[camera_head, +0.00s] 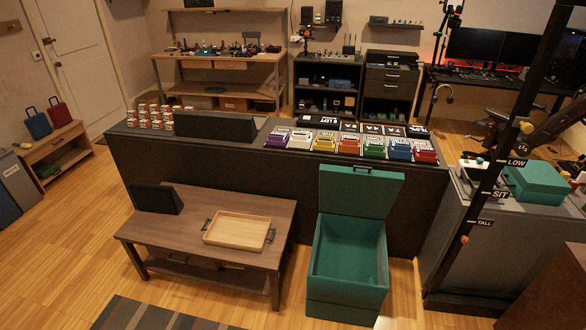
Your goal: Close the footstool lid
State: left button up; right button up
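The green footstool (348,296) stands on the wooden floor at the centre right, in front of the long dark counter. Its box is open at the top and its inside looks empty. Its lid (361,192) is raised and stands roughly upright at the back edge of the box, close to the counter front. Neither of my grippers shows in the head view.
A low wooden table (180,233) with a wooden tray (237,231) stands left of the footstool. The dark counter (200,165) runs behind. A grey cabinet (450,235) and a dark pole (497,165) stand to the right. A striped rug (150,315) lies in front.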

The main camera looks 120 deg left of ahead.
aim_at(357, 192)
jog(key=u, duration=3.6)
jog(key=i+j+u, duration=0.15)
jog(key=i+j, duration=0.4)
jog(key=j, duration=0.15)
